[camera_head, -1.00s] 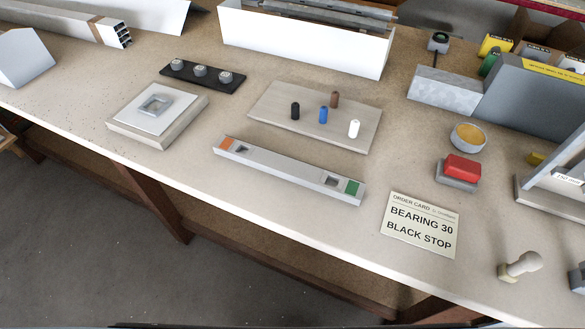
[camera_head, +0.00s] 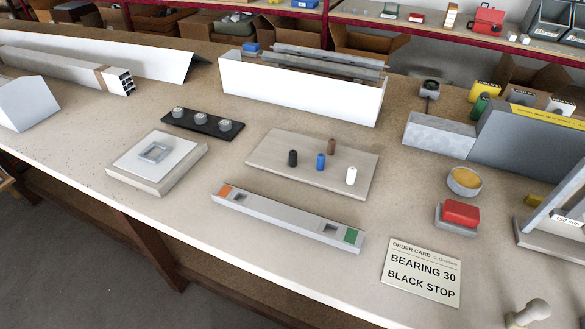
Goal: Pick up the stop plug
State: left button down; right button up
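Several small stop plugs stand upright on a flat grey-beige board (camera_head: 270,152) in the middle of the bench. They are a black plug (camera_head: 293,158), a blue plug (camera_head: 320,162), a brown plug (camera_head: 332,147) and a white plug (camera_head: 351,176). The order card (camera_head: 421,272) at the front right reads "BEARING 30" and "BLACK STOP". Neither of my grippers shows in the head view.
A grey profile (camera_head: 287,220) with orange and green ends lies in front of the board. A black strip (camera_head: 202,125) with round grey parts and a pale block (camera_head: 157,162) are to the left. A red-topped block (camera_head: 460,213) and a yellow-filled dish (camera_head: 464,181) are to the right.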

aim_at(292, 154)
jog(key=z, duration=2.1)
jog(key=k, duration=1.05)
jog(key=u, duration=1.3)
jog(key=i, duration=0.5)
